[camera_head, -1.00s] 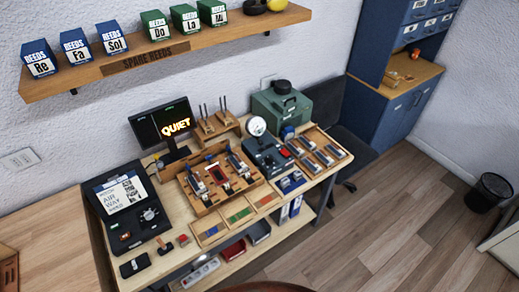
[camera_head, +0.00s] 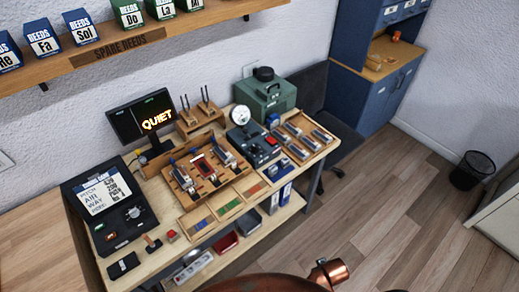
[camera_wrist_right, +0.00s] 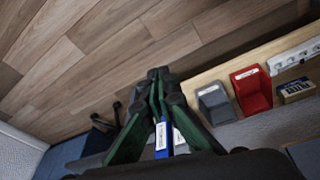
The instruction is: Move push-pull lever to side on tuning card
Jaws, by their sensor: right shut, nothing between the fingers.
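The tuning card (camera_head: 103,192) is a white printed sheet in the upper part of a black panel (camera_head: 78,216) at the left of the workbench. A round dial or knob (camera_head: 138,212) sits on the panel just below and right of the card. A push-pull lever is too small to make out for sure. My right gripper (camera_wrist_right: 159,74) shows in the right wrist view, its green fingers meeting at the tips with nothing held. It points toward the floor and the bench's lower shelf, away from the card. My left gripper is in neither current view.
A wooden tray of reed parts (camera_head: 201,169), a monitor (camera_head: 140,117) and a green case (camera_head: 266,96) crowd the bench. In the wrist view, a red bin (camera_wrist_right: 251,91), a grey bin (camera_wrist_right: 215,104) and a power strip (camera_wrist_right: 297,57) line the shelf. The wooden floor (camera_head: 400,215) at right is open.

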